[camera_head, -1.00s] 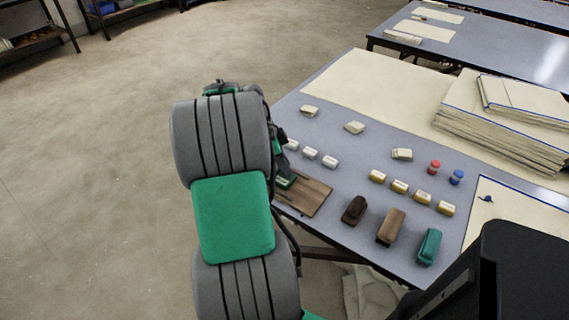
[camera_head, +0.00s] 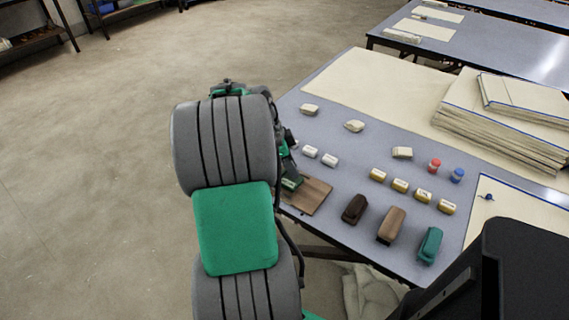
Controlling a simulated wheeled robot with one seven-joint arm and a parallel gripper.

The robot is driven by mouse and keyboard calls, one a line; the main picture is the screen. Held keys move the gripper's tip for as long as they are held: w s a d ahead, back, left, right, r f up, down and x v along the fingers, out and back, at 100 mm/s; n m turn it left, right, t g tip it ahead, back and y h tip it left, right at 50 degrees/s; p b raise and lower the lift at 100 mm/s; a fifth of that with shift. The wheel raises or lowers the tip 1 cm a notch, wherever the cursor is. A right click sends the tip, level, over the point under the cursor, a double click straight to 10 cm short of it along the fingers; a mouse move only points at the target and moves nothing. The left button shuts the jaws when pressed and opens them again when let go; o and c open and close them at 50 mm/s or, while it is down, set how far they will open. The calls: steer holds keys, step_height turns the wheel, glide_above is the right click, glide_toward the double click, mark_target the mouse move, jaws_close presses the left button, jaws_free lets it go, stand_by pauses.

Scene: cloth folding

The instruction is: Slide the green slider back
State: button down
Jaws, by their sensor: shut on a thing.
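A brown wooden board (camera_head: 313,196) lies at the near left edge of the grey-blue table. A small dark green slider (camera_head: 292,183) with a paler top sits at the board's left part. My gripper (camera_head: 287,168) is just above and behind it, partly in view at the right side of my arm. It appears shut on the green slider, but my own arm hides most of the fingers and the slider's left side.
Dark brown (camera_head: 354,209), tan (camera_head: 391,225) and teal (camera_head: 430,245) blocks stand right of the board. White blocks (camera_head: 329,160) and yellow-and-white blocks (camera_head: 399,185) lie behind. Red (camera_head: 434,165) and blue (camera_head: 457,175) pieces and a cloth stack (camera_head: 500,130) are farther right.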

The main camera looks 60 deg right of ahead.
steer(key=s, duration=0.2)
steer(key=s+a, duration=0.1)
steer(key=s, duration=0.2)
steer(key=s+b, duration=0.1)
steer(key=s, duration=0.2)
steer(key=shift+a, duration=0.15)
steer(key=c, duration=1.5)
jaws_free()
steer(key=shift+s, duration=0.1)
steer(key=shift+o, duration=1.2)
steer(key=p+v, duration=0.1)
steer(key=v, duration=0.7)
